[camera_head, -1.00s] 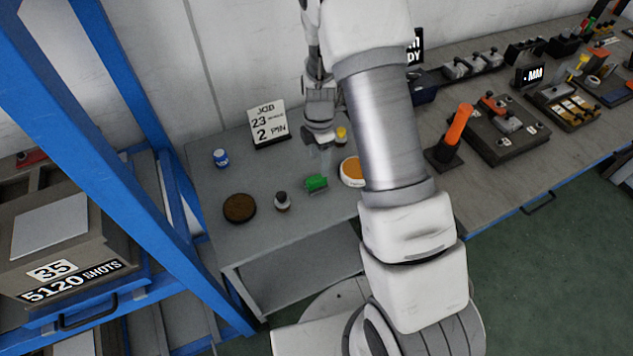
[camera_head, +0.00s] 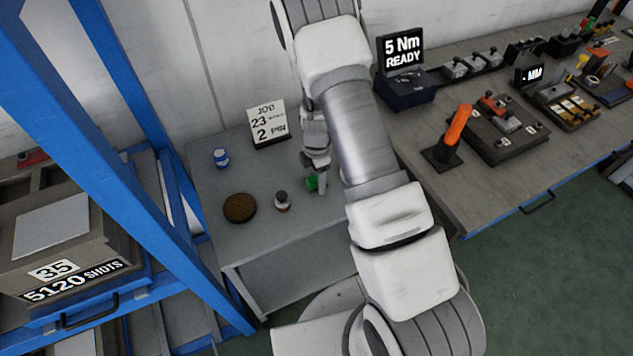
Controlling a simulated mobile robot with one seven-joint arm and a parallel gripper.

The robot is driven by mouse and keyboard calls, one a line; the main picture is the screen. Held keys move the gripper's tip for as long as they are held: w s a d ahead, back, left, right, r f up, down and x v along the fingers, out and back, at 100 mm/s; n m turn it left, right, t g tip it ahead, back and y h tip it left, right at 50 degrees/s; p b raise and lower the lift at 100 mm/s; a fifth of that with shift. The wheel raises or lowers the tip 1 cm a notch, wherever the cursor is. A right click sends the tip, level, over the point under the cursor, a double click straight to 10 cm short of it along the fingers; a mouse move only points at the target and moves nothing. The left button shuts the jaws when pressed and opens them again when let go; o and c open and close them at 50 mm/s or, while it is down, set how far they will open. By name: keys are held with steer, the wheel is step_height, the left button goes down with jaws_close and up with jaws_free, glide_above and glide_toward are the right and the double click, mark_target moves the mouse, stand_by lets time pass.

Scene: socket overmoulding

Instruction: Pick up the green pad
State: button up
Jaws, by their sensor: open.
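The green pad (camera_head: 311,183) lies on the small grey table (camera_head: 285,235), partly hidden by my gripper. My gripper (camera_head: 320,188) is low over the table at the pad, pointing down, with a finger in front of the pad's right side. It is open. I cannot tell whether the fingers touch the pad or straddle it.
A small bottle with a dark cap (camera_head: 282,202) stands close left of the pad, and a round brown dish (camera_head: 239,208) lies farther left. A blue jar (camera_head: 221,158) and a job sign (camera_head: 268,125) stand behind. A blue rack (camera_head: 135,130) rises at left. The table front is clear.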

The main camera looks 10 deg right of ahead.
mark_target(316, 177)
jaws_close()
steer(key=shift+r, duration=0.1)
stand_by(0.4)
steer(key=shift+r, duration=0.5)
step_height(316, 177, up, 3)
steer(key=shift+w+f, duration=0.1)
steer(key=shift+f, duration=0.1)
steer(key=s+d+r+b, duration=0.1)
steer(key=s+d+r, duration=0.6)
steer(key=s, duration=0.2)
steer(key=shift+d+r, duration=0.15)
steer(key=shift+d, duration=0.25)
